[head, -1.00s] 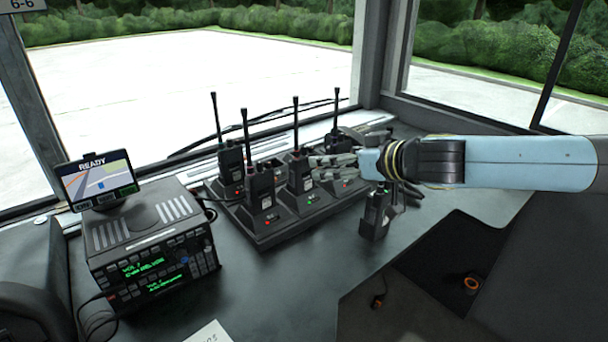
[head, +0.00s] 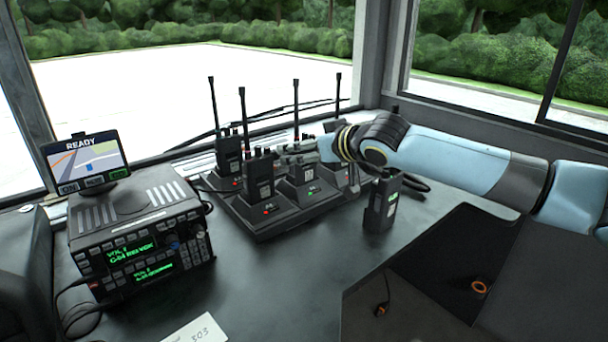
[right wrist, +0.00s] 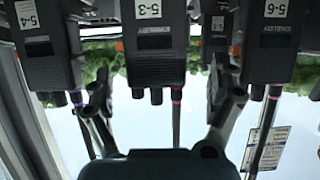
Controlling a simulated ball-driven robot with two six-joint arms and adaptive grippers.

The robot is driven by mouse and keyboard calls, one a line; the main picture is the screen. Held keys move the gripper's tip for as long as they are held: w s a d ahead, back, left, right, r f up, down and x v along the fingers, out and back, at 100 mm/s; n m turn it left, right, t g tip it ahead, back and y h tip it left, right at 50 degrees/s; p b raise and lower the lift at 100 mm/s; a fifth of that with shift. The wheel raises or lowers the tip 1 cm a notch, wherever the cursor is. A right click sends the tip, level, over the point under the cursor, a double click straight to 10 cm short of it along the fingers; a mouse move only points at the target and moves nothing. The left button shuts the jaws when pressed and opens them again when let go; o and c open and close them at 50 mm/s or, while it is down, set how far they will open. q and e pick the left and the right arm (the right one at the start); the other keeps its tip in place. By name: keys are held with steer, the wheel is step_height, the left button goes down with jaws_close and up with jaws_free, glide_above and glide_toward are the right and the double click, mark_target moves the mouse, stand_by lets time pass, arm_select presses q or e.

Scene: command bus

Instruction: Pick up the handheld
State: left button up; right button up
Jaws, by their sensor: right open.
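Several black handhelds with upright antennas stand in a charger rack (head: 258,226) on the desk. One is at the front left (head: 259,176), one at the front right (head: 303,172), one at the back left (head: 229,154). My right gripper (head: 288,153) is open and empty, low above the rack behind the front row. In the right wrist view the scene is upside down. A handheld labelled 5-3 (right wrist: 155,40) is in line with the gap between the open fingers (right wrist: 160,95), with handhelds 5-4 (right wrist: 40,40) and 5-6 (right wrist: 270,40) outside them. Contact cannot be told. My left gripper is not in view.
Another black device with a small green display (head: 382,208) stands on the desk right of the rack, below my arm. A radio console (head: 140,235) with a READY screen (head: 84,162) is at left. A paper (head: 198,330) lies in front. The middle desk is clear.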

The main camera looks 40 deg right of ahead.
steer(key=shift+c, duration=0.5)
steer(key=shift+r, duration=0.1)
steer(key=c, duration=1.7)
